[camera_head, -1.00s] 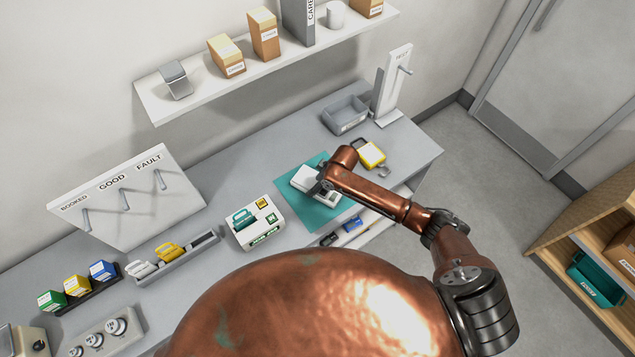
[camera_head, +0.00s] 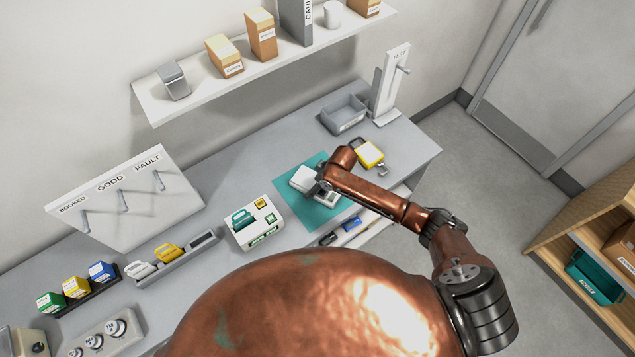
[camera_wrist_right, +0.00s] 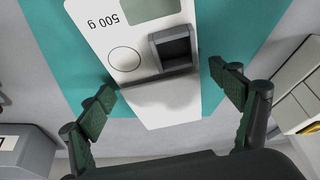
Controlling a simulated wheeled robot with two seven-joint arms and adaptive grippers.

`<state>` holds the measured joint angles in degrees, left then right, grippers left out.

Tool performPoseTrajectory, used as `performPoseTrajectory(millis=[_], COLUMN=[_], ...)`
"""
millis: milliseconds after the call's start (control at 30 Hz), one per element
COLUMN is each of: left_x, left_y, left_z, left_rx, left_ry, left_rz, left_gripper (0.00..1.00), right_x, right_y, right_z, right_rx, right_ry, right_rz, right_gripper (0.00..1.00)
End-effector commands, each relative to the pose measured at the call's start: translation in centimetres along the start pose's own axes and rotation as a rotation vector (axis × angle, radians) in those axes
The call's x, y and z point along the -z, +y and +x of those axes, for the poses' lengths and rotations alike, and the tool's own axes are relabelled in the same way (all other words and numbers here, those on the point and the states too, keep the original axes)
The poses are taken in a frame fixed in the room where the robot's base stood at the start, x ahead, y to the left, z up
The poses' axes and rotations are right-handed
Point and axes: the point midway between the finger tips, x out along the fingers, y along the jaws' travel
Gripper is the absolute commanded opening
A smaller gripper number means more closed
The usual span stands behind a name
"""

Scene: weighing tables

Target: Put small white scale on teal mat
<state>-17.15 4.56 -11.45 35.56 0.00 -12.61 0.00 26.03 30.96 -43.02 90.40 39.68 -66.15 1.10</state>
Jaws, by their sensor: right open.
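The small white scale (camera_head: 304,178) lies on the teal mat (camera_head: 318,217) in the head view, partly hidden by my right wrist. The right wrist view shows the scale (camera_wrist_right: 125,35) close up, with a "500 g" mark, a round outline and a dark square part. The teal mat (camera_wrist_right: 55,45) shows on both sides of it. In that view the near end of the scale reaches over the mat's edge. My left gripper is not in view.
A white box-like device (camera_head: 255,224) stands left of the mat. A yellow item (camera_head: 369,154) and a grey bin (camera_head: 344,115) are behind it, near an upright stand (camera_head: 391,85). Blue and dark items (camera_head: 350,225) lie near the front edge. A shelf (camera_head: 200,90) hangs above.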

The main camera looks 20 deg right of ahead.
Motion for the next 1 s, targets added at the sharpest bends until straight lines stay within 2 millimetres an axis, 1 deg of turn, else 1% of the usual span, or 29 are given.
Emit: performPoseTrajectory(millis=[167,500,600,700,800,1000], left_x=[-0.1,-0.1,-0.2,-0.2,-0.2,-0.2], left_y=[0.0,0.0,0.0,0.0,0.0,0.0], left_z=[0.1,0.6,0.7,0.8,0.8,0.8], left_rx=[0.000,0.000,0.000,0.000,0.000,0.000], left_ry=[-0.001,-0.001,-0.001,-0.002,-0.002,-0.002], left_rz=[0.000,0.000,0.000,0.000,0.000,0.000], left_gripper=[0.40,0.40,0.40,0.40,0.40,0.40], right_x=[0.2,0.1,0.1,0.1,0.1,0.1], right_y=[0.1,0.1,0.1,0.1,0.0,0.0], right_z=[-1.7,-8.7,-10.3,-11.4,-12.1,-12.3], right_rx=[-0.001,-0.002,-0.001,0.000,0.000,0.000], right_ry=[0.003,0.002,0.001,0.002,0.000,0.000], right_rz=[0.000,-0.001,-0.001,0.000,0.001,0.001], right_gripper=[0.85,0.85,0.85,0.85,0.85,0.85])
